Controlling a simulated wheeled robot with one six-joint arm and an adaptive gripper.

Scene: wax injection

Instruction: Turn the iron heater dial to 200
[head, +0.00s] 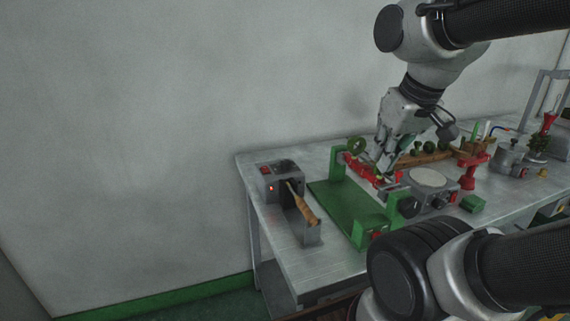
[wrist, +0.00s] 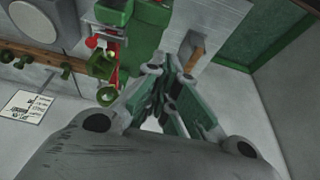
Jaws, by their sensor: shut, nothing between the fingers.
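The iron heater (head: 281,184) is a grey box at the left end of the bench, with a small red light on its front and a dark panel on top. An iron with a wooden handle (head: 303,204) rests in its holder; the handle also shows in the wrist view (wrist: 196,47). I cannot make out the dial or its setting. My gripper (head: 381,172) is over the bench, to the right of the heater and apart from it. In the wrist view my gripper (wrist: 168,72) has its fingers together with nothing between them.
The wall (head: 150,120) is close behind the bench.

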